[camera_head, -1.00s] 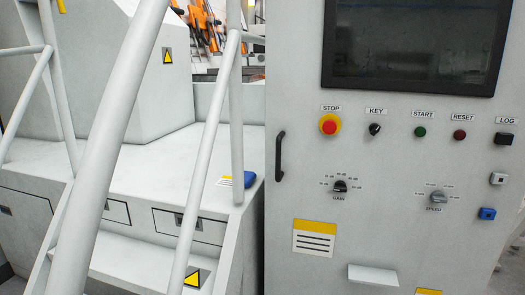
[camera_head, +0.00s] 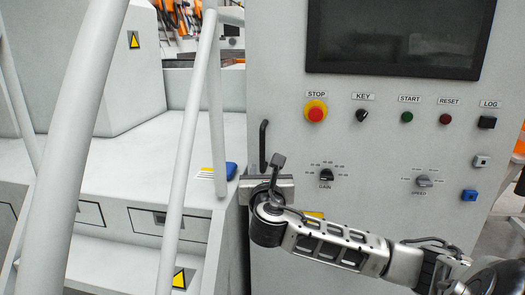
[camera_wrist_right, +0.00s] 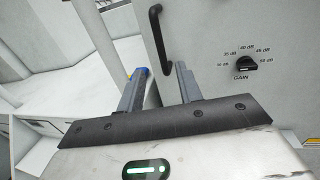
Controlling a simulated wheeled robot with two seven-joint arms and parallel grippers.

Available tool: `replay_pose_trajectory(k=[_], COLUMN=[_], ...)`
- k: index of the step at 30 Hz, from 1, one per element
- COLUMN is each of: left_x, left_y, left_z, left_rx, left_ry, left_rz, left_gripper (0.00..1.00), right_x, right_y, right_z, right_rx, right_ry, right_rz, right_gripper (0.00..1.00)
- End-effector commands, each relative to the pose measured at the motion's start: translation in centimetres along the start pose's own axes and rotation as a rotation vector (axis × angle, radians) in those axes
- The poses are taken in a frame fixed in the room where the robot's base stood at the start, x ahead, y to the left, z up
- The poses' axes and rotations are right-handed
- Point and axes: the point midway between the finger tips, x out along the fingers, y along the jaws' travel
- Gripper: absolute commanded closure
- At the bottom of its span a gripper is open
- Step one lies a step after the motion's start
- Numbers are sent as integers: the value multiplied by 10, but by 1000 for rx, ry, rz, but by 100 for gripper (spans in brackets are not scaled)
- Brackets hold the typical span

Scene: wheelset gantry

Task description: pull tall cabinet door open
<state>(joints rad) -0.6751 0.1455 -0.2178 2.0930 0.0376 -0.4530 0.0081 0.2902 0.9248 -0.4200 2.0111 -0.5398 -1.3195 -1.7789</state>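The tall grey cabinet door (camera_head: 360,215) fills the right of the head view. Its black vertical bar handle (camera_head: 263,140) is near the left edge. My right gripper (camera_head: 266,184) is at the handle's lower end and hides part of it in the head view. In the right wrist view the gripper (camera_wrist_right: 160,88) is open, with its two fingers apart and nothing between them. The handle (camera_wrist_right: 159,38) shows ahead of the fingertips, its lower end lined up near the right finger. I cannot tell whether they touch. My left gripper is not in view.
The door carries a dark screen (camera_head: 395,35), a red STOP button (camera_head: 316,112) and the GAIN knob (camera_head: 326,175). Pale stair railings (camera_head: 190,150) and a grey machine ledge (camera_head: 150,165) stand left of it. A blue object (camera_head: 231,170) lies on the ledge.

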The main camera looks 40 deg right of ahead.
Motion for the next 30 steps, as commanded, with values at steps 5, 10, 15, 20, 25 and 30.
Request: replay_pose_trajectory(k=[5, 10, 15, 20, 25, 30], left_x=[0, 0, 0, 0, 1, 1], left_y=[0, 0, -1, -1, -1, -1], left_z=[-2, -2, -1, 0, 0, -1], left_rx=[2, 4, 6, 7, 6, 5], left_ry=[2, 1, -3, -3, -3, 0], left_rz=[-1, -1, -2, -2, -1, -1], left_gripper=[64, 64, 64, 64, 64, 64], right_x=[27, 64, 101, 130, 147, 153], right_y=[-1, 0, 0, 1, 1, 1], right_z=[0, 0, -1, -1, -2, -2], right_rx=[0, 2, 4, 5, 4, 2], right_ry=[1, 3, 4, 5, 4, 5], right_rz=[-3, -2, -1, 0, 2, 3], right_gripper=[65, 65, 65, 65, 65, 65])
